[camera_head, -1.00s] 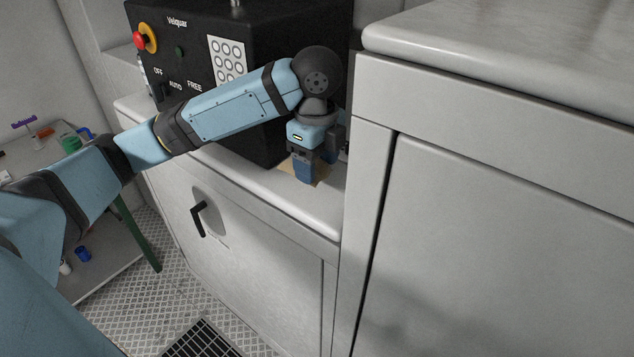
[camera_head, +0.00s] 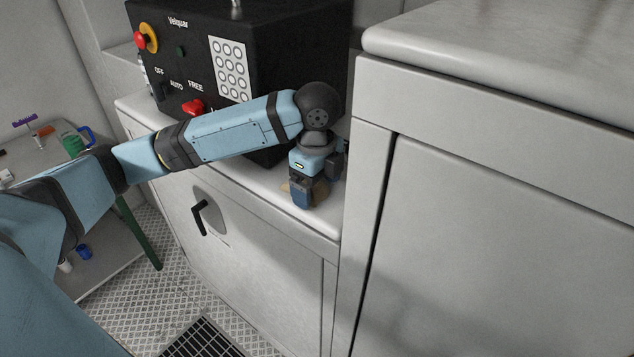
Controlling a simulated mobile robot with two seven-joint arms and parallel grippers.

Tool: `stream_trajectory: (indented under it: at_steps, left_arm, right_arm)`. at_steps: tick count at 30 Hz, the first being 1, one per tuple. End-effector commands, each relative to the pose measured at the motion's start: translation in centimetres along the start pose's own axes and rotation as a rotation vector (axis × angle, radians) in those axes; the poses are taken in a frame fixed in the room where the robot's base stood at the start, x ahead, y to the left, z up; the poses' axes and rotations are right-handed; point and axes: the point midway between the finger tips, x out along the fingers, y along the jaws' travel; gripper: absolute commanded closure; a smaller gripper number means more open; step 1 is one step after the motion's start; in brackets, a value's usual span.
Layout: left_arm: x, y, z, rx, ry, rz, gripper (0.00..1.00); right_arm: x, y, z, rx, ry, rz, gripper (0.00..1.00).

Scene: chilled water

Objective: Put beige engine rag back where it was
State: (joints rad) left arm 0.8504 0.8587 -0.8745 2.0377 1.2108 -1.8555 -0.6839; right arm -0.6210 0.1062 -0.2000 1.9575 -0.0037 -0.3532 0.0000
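The beige engine rag (camera_head: 321,191) is small and crumpled. It shows between and beside the fingers of my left gripper (camera_head: 316,187), low over the white counter near its front edge. The fingers and wrist hide much of it. The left gripper points down with the rag between its fingers, and the rag has moved along with it, so it looks shut on the rag. I cannot tell whether the rag touches the counter. My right gripper is not in view.
A black control box (camera_head: 285,50) with a red button and a keypad stands on the white counter (camera_head: 262,192) behind my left arm. A taller white cabinet (camera_head: 490,220) rises close on the right. A grey table (camera_head: 35,160) with small items is at far left.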

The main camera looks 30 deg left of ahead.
Motion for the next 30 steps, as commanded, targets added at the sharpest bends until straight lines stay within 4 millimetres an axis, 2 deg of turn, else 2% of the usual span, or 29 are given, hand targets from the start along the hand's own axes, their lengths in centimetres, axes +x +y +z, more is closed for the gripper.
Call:
stream_trajectory:
  at_steps: [7,10,14,21,25,30]
  left_arm:
    - [-0.3,0.0,0.0,0.0,0.0,-0.001,0.13]
    - [-1.2,-0.1,0.0,0.0,0.001,-0.004,0.13]
    - [-3.6,-0.1,0.0,0.001,0.001,-0.005,0.13]
    - [-9.1,-0.1,0.0,0.0,-0.001,-0.006,0.13]
    - [-10.8,-0.1,0.1,0.0,-0.002,-0.003,0.13]
    - [-11.9,0.0,0.0,0.0,-0.001,0.0,0.13]
  right_arm:
    - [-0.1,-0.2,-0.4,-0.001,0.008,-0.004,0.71]
    - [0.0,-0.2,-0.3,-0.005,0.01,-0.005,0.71]
    - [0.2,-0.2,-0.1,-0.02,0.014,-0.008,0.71]
    - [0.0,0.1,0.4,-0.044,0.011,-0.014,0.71]
    - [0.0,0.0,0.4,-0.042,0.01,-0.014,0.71]
    - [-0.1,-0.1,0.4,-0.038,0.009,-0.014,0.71]
